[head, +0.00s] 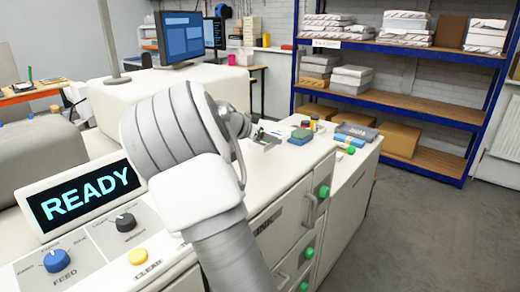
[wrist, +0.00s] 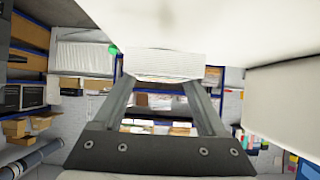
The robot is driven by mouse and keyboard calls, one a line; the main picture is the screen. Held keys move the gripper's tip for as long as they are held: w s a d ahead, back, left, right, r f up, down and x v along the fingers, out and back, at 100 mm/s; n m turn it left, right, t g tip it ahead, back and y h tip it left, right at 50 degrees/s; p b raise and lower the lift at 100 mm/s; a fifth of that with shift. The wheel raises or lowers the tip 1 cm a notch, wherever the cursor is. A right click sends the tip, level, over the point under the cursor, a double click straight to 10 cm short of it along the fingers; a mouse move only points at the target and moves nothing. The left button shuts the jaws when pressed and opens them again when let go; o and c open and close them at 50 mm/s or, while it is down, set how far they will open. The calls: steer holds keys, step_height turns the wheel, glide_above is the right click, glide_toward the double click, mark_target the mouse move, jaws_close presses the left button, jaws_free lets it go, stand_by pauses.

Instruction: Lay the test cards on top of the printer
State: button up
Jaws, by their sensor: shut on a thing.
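My gripper (wrist: 162,84) is shut on a white, finely lined stack, which looks like the test cards (wrist: 162,62), at the fingertips in the wrist view. In the head view my arm covers most of the gripper, and I cannot make out the cards there. The printer (head: 165,90) appears to be the large pale machine with a raised white housing and a lit READY panel. A broad white surface fills the top of the wrist view, close to the cards; I cannot tell whether they touch it.
A green pad (head: 300,136), small jars and a grey-blue box (head: 356,131) lie on the white worktop right of my arm. A blue shelf rack (head: 400,88) with paper stacks stands behind. Monitors (head: 181,38) stand at the back. Floor at right is clear.

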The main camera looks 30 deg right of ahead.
steer(key=w+f, duration=0.1)
steer(key=w, duration=0.1)
steer(key=w+f, duration=0.1)
steer(key=shift+w+d+f+p, duration=0.15)
steer(key=shift+w+p, duration=0.15)
steer(key=shift+w, duration=0.1)
steer(key=shift+f, duration=2)
steer(key=shift+f, duration=0.2)
steer(key=o, duration=1.4)
steer(key=shift+r, duration=0.2)
